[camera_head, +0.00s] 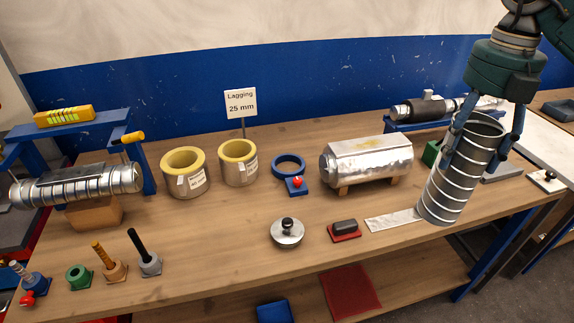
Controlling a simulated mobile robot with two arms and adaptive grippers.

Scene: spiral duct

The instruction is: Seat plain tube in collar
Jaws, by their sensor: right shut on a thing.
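My right gripper (479,148) is shut on a silver spiral-ribbed tube (455,187), with one finger on each side near its upper end. The tube is tilted, its open top leaning to the right and its lower end over the right part of the bench. I cannot tell whether the lower end touches the bench. A blue ring (288,159) with a red-knobbed blue block lies at the middle back; I cannot tell whether it is the collar. My left gripper is out of view.
A foil-clad cylinder (366,163) lies left of the held tube. A white strip (394,220) and a dark block on a red base (344,230) are near its lower end. Two yellow-lined lagging rings (185,185) (238,172) stand further left. The front middle of the bench (225,260) is clear.

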